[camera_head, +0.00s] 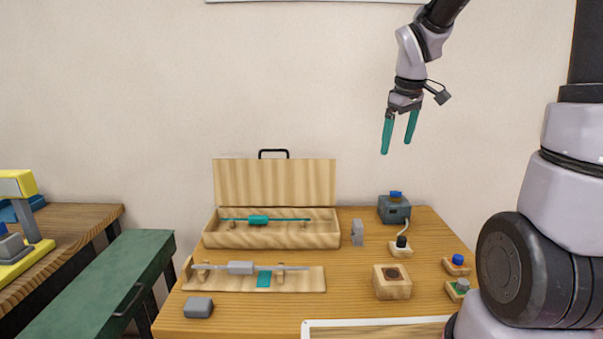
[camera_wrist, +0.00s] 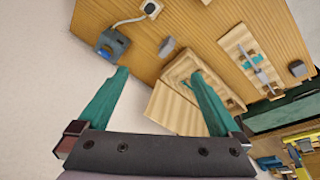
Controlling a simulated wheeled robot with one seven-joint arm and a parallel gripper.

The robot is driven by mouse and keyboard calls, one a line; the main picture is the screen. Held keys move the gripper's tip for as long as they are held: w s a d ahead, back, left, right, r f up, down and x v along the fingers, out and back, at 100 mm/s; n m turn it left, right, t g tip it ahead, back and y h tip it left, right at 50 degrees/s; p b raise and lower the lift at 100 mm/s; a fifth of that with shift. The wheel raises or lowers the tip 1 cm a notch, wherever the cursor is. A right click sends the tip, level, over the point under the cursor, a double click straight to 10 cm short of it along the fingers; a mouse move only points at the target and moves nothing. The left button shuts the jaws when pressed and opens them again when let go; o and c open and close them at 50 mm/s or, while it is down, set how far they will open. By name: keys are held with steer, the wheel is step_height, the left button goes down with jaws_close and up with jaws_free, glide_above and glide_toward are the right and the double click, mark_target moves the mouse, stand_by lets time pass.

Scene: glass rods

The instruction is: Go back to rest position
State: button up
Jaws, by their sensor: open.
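My gripper (camera_head: 399,134) hangs in the air above the back right of the table, well clear of everything on it. Its two teal fingers are apart with nothing between them; they also show in the wrist view (camera_wrist: 161,88). An open wooden case (camera_head: 272,240) stands at the back of the table with its lid up. A rod with a teal middle (camera_head: 258,220) lies in the case. A rod with a grey middle (camera_head: 240,268) lies across supports on a wooden board (camera_head: 312,284) in front of the case.
The wooden table (camera_head: 350,302) also holds a grey block (camera_head: 198,307), a small grey upright piece (camera_head: 357,232), a blue-grey box (camera_head: 394,209), a wooden block with a hole (camera_head: 392,282) and two button blocks (camera_head: 457,265). A green bench (camera_head: 110,285) stands left. The air around my gripper is free.

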steer(key=s+r+m+t, duration=0.1)
steer(key=s+r+m, duration=0.2)
steer(key=s, duration=0.3)
steer(key=s+r+m+t+y, duration=0.1)
steer(key=s+r+m, duration=0.2)
steer(key=s, duration=0.3)
steer(key=s+r+m+t+y, duration=0.1)
steer(key=s+r+m+t, duration=0.1)
steer(key=s+m, duration=0.3)
steer(key=shift+v, duration=1.2)
